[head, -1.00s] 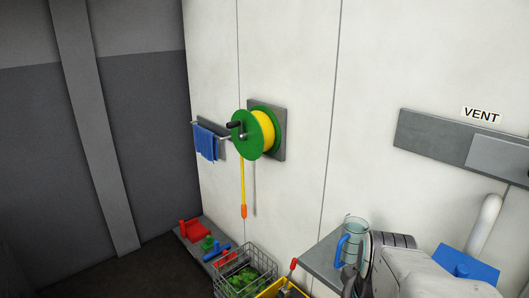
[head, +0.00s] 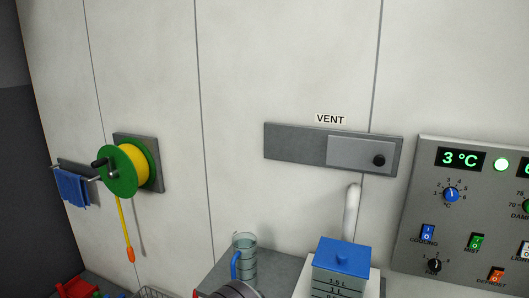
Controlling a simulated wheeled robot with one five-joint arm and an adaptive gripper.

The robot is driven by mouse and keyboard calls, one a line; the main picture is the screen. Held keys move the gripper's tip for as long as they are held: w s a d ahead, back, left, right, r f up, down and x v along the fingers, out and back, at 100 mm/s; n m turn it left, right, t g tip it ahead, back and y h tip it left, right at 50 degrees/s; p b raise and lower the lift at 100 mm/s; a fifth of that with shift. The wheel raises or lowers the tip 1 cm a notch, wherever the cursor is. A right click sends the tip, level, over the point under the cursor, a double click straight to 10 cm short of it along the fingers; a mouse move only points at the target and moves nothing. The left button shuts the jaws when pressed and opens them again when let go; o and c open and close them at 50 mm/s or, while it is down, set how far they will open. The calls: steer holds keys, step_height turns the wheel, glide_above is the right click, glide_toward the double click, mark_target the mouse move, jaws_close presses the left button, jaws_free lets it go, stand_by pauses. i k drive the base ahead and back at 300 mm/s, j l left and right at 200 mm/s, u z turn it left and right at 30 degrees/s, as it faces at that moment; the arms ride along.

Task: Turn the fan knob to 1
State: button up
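A grey control panel (head: 405,225) is on the wall at the right, cut off by the picture's right and bottom edges. A black knob (head: 435,265) with white marks around it sits at its lower left. No fan label is readable, so I cannot confirm that this is the fan knob, and its exact setting is too small to read. A blue °C knob (head: 451,195) sits above it, under a display reading 3 °C.
Blue, green and orange switches surround the black knob. A VENT slide (head: 360,152) is left of the panel. Below are a blue-lidded container (head: 341,280) and a jug (head: 244,258) on a grey shelf. A green-yellow reel (head: 125,168) hangs at left.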

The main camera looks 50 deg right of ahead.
mark_target(435, 266)
steer(key=z, duration=2.15)
